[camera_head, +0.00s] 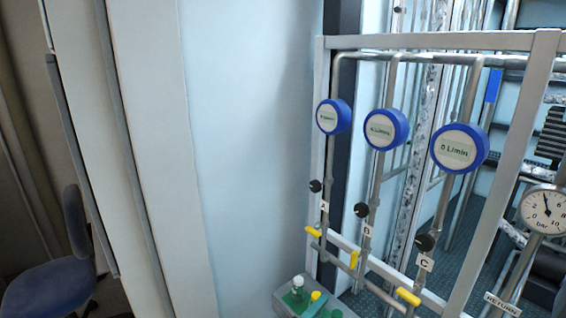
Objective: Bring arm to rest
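My arm and gripper do not show in the head view. A metal frame (440,41) on the right carries three pipes labelled A, B and C. Each pipe has a round blue flow meter: one on A (333,117), one on B (386,130) and one on C (459,149). Black knobs sit below the meters, such as the one on C (425,242). Yellow valve handles sit lower down on A (313,232), B (354,260) and C (408,297).
A pressure gauge (545,210) is at the right edge, above a RETURN label (502,303). A tray (290,307) with small bottles stands at the bottom centre. A pale wall (245,130) fills the middle. A blue chair (50,285) stands at lower left.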

